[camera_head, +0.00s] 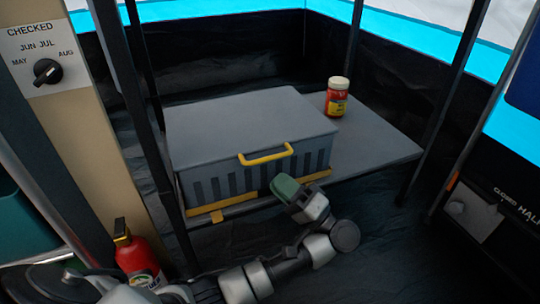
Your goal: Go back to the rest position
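My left arm comes in from the lower left and bends up towards a grey box (252,122) with a yellow handle. My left gripper (291,190) is in front of the box's lower front edge, below and a little right of the handle. A dark green part shows at its tip. I cannot tell whether the fingers are open or shut, or whether it touches the box. The box's lid looks closed. My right gripper is not in view.
The box stands on a grey shelf (385,150) between dark poles. A red jar (337,104) with a pale lid stands behind it to the right. A red extinguisher (137,258) is at lower left, close to my arm. A dial panel (45,72) is at upper left.

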